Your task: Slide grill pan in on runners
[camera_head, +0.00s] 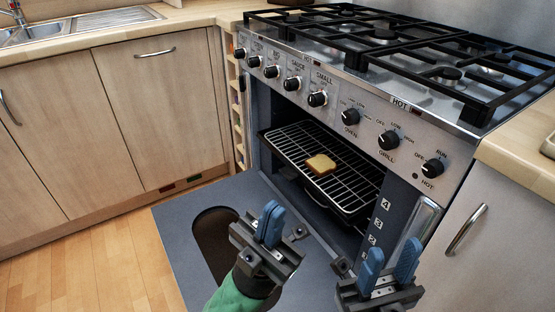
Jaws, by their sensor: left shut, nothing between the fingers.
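The grill pan (345,207) is a dark tray with a wire rack (296,146) on it. It sits in the upper part of the open cooker cavity, with its front edge near the mouth; the depth and the runners are hard to make out. A slice of bread (320,164) lies on the rack. My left gripper (270,212) is shut and empty, in front of the pan and over the open door. My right gripper (391,256) is open and empty, right of the left one, in front of the cooker's numbered right side. Neither touches the pan.
The dark cooker door (185,230) is folded down under my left gripper. Control knobs (350,117) line the panel above the cavity, below black hob grates (400,45). Wooden cabinets (150,100) stand left. Open wooden floor (110,265) lies at lower left.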

